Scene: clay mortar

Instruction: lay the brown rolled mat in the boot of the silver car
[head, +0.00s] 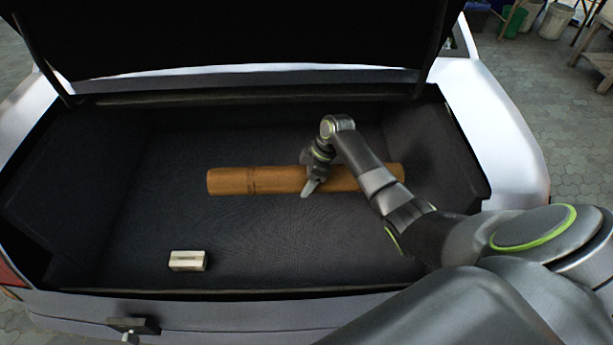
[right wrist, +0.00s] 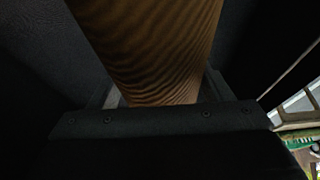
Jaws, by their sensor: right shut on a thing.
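The brown rolled mat (head: 258,181) lies level, left to right, inside the open boot (head: 150,215) of the silver car (head: 495,130). My right gripper (head: 311,184) is shut on the mat, a little right of its middle. In the right wrist view the mat (right wrist: 150,45) fills the space between the jaws. I cannot tell whether the mat touches the boot floor or is held just above it. My left gripper is not in view.
A small cream box (head: 187,261) sits on the boot floor at the front left. The raised boot lid (head: 240,35) hangs above the opening. The floor left of the mat is clear. Bins (head: 555,20) and a wooden table (head: 598,60) stand outside, far right.

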